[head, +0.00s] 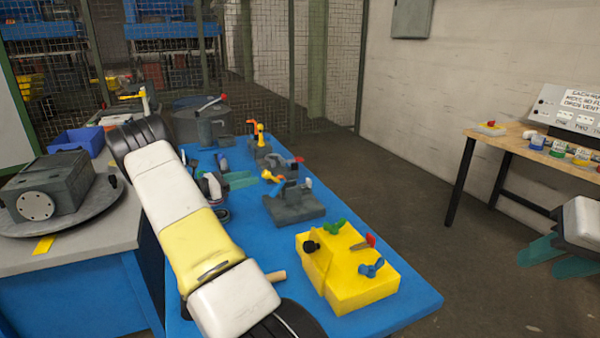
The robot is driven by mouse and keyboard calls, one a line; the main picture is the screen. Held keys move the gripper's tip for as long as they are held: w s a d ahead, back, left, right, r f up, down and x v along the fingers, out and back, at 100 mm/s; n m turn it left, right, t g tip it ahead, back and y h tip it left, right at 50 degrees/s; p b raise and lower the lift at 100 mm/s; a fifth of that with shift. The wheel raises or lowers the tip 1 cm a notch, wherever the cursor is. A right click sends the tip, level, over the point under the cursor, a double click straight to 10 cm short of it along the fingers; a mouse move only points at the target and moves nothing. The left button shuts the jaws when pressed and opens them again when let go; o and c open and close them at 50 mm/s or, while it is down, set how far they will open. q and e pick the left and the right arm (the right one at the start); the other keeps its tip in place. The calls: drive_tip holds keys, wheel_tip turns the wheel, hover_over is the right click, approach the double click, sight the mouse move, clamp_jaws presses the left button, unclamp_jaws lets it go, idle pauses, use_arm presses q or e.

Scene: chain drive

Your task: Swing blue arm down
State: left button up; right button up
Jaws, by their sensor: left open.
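One is a small upright blue piece (222,162) beside my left gripper, partly hidden. The other is a blue winged handle (371,268) on the front of a yellow block (345,285). My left gripper (240,180) has teal fingers, is open and holds nothing that I can see. It is over the blue table, left of the grey fixtures and far behind the yellow block. My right gripper (550,256) is at the right edge over the floor, its teal fingers apart and empty.
The blue table (400,312) carries a dark fixture (293,205) with an orange lever, and more levered fixtures behind. The yellow block also has a green handle (334,227) and a red lever (370,240). A wooden bench (500,135) stands at right; floor between is clear.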

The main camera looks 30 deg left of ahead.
sight(263, 173)
use_arm(q)
drive_tip(key=shift+t, duration=0.3)
drive_tip(key=x, duration=0.7)
drive_tip(key=shift+w+a+f, duration=0.25)
drive_tip(key=shift+a+f, duration=0.05)
clamp_jaws()
drive_tip(key=shift+a, duration=0.1)
idle(0.8)
